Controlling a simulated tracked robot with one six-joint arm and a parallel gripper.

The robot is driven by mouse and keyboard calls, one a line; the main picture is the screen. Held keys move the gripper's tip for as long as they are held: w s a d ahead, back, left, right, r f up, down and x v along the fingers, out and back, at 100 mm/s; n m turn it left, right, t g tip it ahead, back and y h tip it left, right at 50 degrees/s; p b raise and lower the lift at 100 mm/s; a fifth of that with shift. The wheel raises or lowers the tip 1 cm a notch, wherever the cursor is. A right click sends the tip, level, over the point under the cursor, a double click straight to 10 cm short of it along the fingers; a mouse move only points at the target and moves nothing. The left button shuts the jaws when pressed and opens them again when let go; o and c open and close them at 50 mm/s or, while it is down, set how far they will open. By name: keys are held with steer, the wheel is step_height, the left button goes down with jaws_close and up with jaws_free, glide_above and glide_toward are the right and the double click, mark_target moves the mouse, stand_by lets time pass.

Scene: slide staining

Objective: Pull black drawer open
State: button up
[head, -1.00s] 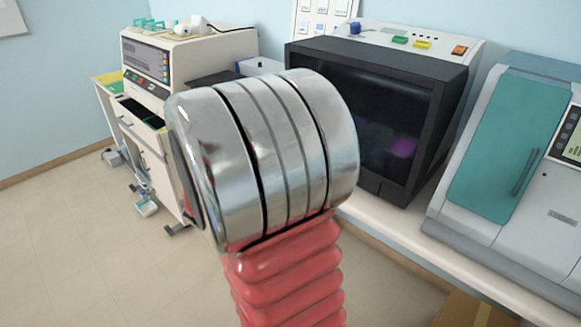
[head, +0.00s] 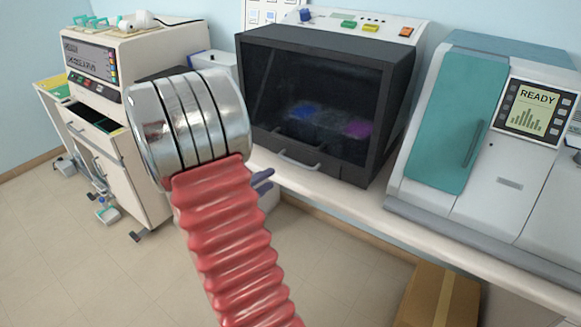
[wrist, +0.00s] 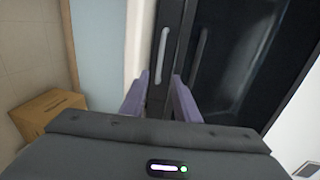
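The black drawer (head: 334,172) is the narrow front at the bottom of the black glass-fronted cabinet, and it looks closed. Its grey bar handle (head: 298,163) is on the front. My gripper (head: 263,181) shows purple fingertips just left of and below this handle, partly hidden behind my arm. In the wrist view the fingers of my gripper (wrist: 160,92) are spread, with the dark drawer front (wrist: 157,103) seen between them. The handle (wrist: 162,56) lies ahead of the fingertips, roughly between their lines, and appears untouched. Nothing is held.
The black cabinet (head: 400,100) stands on a white bench (head: 350,205). A teal-doored machine (head: 450,130) with a READY screen is to its right. A white cart (head: 130,175) with drawers is at left. A cardboard box (head: 430,300) sits on the floor.

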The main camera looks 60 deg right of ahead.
steer(key=x, duration=1.3)
steer(key=shift+d, duration=0.2)
steer(key=shift+c, duration=0.3)
jaws_close()
steer(key=shift+a+f, duration=0.1)
steer(key=shift+a, duration=0.1)
steer(key=shift+s+d, duration=0.1)
